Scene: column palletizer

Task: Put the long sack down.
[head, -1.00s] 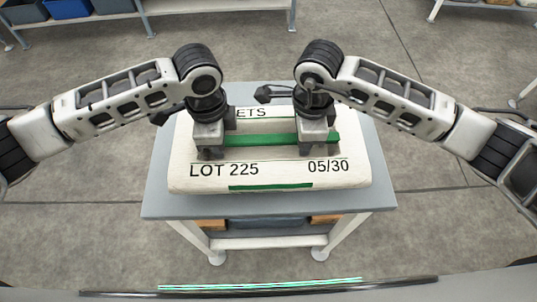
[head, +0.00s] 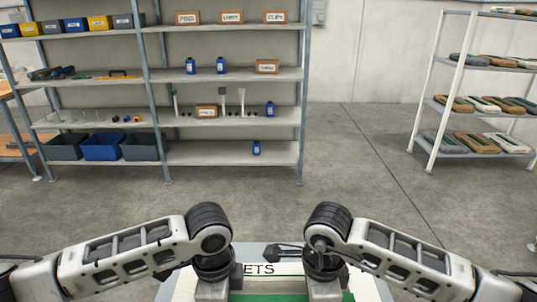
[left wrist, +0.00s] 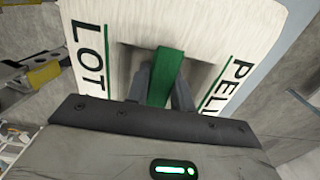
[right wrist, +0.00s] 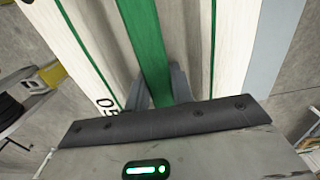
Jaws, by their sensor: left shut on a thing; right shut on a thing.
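The long sack (head: 285,283) is cream-white with black lettering and a green strap, and only its far part shows at the bottom of the head view. It lies over a grey table (head: 255,249); whether it rests fully on the top cannot be told. My left gripper (head: 212,290) is shut on the green strap, which shows between its fingers in the left wrist view (left wrist: 165,75). My right gripper (head: 325,290) is shut on the same strap, seen in the right wrist view (right wrist: 145,45). The sack's near part is out of the head view.
A tall shelf unit (head: 225,78) with bins, bottles and boxes stands against the back wall at the left. A white rack (head: 440,90) holding several small sacks stands at the right. The concrete floor (head: 350,170) between them and the table is clear.

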